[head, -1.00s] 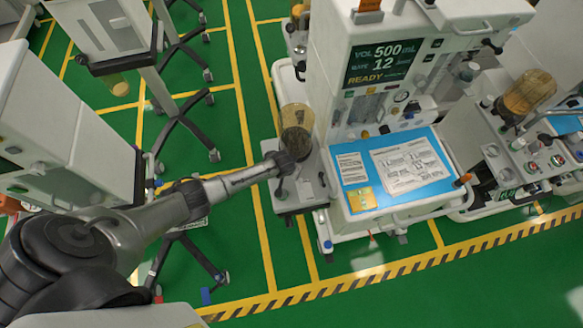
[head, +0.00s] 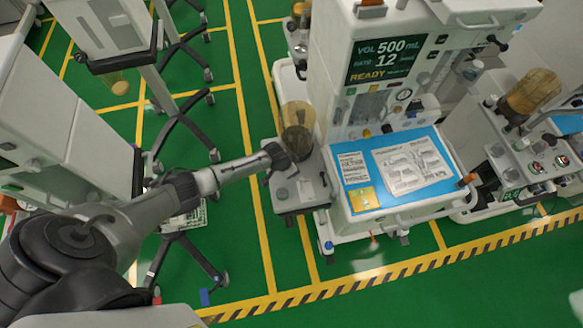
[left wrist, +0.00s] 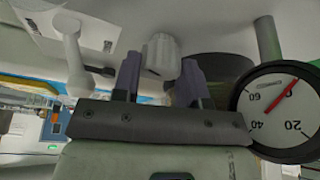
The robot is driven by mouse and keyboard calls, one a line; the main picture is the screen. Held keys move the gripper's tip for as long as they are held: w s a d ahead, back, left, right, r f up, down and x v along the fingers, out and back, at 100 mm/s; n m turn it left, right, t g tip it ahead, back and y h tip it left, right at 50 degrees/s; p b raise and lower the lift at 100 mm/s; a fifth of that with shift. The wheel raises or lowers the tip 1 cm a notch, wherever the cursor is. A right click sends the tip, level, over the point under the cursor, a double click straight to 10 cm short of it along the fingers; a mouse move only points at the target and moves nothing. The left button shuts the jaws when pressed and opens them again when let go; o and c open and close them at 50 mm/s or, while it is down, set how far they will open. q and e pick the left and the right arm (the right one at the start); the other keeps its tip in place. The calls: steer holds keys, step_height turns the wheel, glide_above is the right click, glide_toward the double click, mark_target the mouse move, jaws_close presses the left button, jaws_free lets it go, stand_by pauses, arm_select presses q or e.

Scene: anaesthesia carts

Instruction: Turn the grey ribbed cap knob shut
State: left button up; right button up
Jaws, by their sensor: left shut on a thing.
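The grey ribbed cap knob (left wrist: 162,55) shows in the left wrist view, between the two dark fingers of my left gripper (left wrist: 160,82). The fingers stand on either side of it and are shut on it. In the head view my left gripper (head: 278,156) is at the left side of the anaesthesia cart (head: 335,110), just below the amber-topped clear canister (head: 297,130). The knob is hidden there by the gripper. My right gripper is not in view.
A round gauge with a red needle (left wrist: 287,110) sits close right of the fingers. A white lever (left wrist: 73,60) stands to their left. In the head view a blue work surface (head: 405,165) lies right of the gripper. Green floor (head: 235,240) is clear in front.

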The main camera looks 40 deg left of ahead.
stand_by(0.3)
arm_select(q)
steer(key=o, duration=0.7)
steer(key=shift+o, duration=1)
